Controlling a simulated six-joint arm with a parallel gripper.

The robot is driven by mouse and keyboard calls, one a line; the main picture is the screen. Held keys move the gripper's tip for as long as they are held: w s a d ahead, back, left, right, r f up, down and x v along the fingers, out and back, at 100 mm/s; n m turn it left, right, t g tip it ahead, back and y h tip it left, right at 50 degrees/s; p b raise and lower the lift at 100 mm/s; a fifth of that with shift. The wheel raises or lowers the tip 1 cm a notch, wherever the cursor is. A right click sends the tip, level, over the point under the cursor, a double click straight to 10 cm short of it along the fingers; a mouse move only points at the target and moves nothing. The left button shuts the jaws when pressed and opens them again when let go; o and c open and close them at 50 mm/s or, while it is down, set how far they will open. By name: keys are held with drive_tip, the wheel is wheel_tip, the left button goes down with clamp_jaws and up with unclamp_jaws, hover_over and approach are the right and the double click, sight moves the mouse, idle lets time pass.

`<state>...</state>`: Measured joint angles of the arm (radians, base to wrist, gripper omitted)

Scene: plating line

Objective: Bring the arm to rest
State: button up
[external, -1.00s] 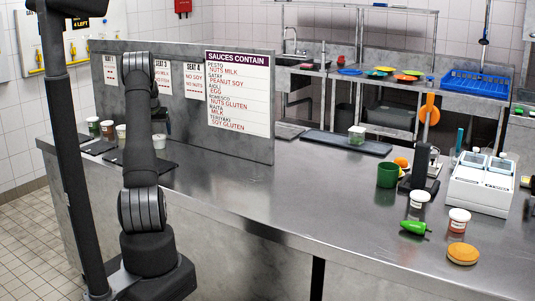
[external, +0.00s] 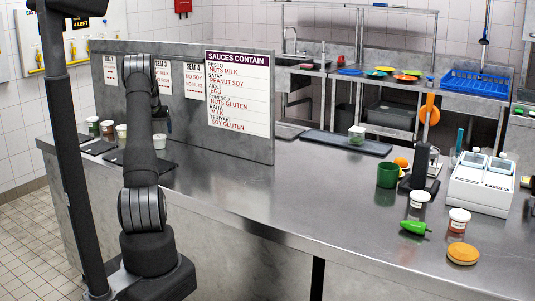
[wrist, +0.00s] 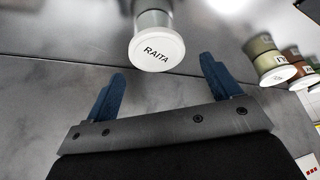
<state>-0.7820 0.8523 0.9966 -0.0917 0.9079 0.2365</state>
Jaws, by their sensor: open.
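My arm (external: 140,210) stands at the left front of the steel counter (external: 270,200) in the external view. Its far end reaches toward the dark mats by the partition, where the arm itself mostly hides the fingers. In the wrist view my gripper (wrist: 165,95) has its two blue fingers wide apart with nothing between them. A white-lidded cup marked RAITA (wrist: 157,52) stands just beyond the fingertips, apart from them. A white cup (external: 159,141), apparently the same one, shows beside the arm on the dark mat.
A grey partition (external: 190,132) with a sauce sign stands close behind the arm. Several other sauce cups (external: 107,127) stand left of it; some show in the wrist view. A green mug (external: 387,175), a pepper (external: 414,227) and a white machine (external: 482,188) stand right. The middle counter is clear.

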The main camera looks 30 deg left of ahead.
sight(159, 136)
wheel_tip(159, 136, down, 3)
drive_tip(key=shift+f, duration=0.2)
drive_tip(key=v, duration=1.1)
drive_tip(key=x, duration=1.1)
drive_tip(key=shift+f, duration=0.3)
drive_tip(key=r, duration=0.2)
drive_tip(key=d+r, duration=0.1)
drive_tip(key=r, duration=0.2)
drive_tip(key=shift+w, duration=0.2)
drive_tip(key=w+d+r, duration=0.2)
drive_tip(key=d+r, duration=0.4)
drive_tip(key=d, duration=0.5)
drive_tip(key=d+m+g+h, duration=0.1)
drive_tip(key=d+m+h, duration=0.2)
drive_tip(key=d+m, duration=0.7)
drive_tip(key=d+m+g+h, duration=0.1)
drive_tip(key=d+m+h, duration=0.2)
drive_tip(key=d+m, duration=0.8)
drive_tip(key=shift+w+d+g+h, duration=0.15)
drive_tip(key=shift+d+g+h, duration=0.2)
drive_tip(key=shift+d, duration=8.95)
